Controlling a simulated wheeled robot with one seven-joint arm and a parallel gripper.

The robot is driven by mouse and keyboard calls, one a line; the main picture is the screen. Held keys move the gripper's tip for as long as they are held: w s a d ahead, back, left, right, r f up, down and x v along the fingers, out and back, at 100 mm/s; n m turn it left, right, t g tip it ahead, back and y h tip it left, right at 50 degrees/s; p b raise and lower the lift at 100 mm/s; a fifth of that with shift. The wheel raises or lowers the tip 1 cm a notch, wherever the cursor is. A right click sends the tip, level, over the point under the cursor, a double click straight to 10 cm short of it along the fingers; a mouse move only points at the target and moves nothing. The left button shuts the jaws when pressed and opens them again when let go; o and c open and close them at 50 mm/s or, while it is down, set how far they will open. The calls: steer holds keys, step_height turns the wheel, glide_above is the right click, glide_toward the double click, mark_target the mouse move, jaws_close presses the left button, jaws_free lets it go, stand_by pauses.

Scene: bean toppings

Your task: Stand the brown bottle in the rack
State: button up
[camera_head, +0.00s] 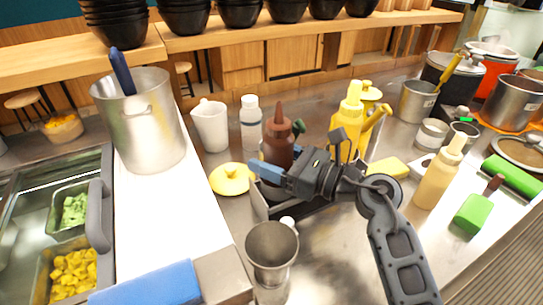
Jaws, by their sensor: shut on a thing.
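The brown bottle (278,140) stands upright in the middle of the view, its pointed nozzle up. My gripper (268,170), with blue finger parts, is shut on its lower body. The rack (258,203), a dark grey metal holder, shows below and behind my gripper. The bottle is at the rack's left end. My gripper hides the bottle's base, so I cannot tell whether it rests on the rack floor or hangs above it. A yellow bottle (350,115) stands upright just right of my gripper, its lower part partly hidden.
A metal cup (272,245) stands in front of the rack. A yellow lid (231,179), white cup (210,125) and white bottle (250,122) are to the left. A large pot (140,125) stands further left. A tan bottle (438,175) stands right of my arm.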

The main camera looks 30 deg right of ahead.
steer(key=shift+f, duration=0.15)
steer(key=o, duration=0.5)
steer(key=shift+r, duration=0.25)
steer(key=b+v, duration=0.2)
steer(key=v, duration=1)
steer(key=shift+f, duration=0.1)
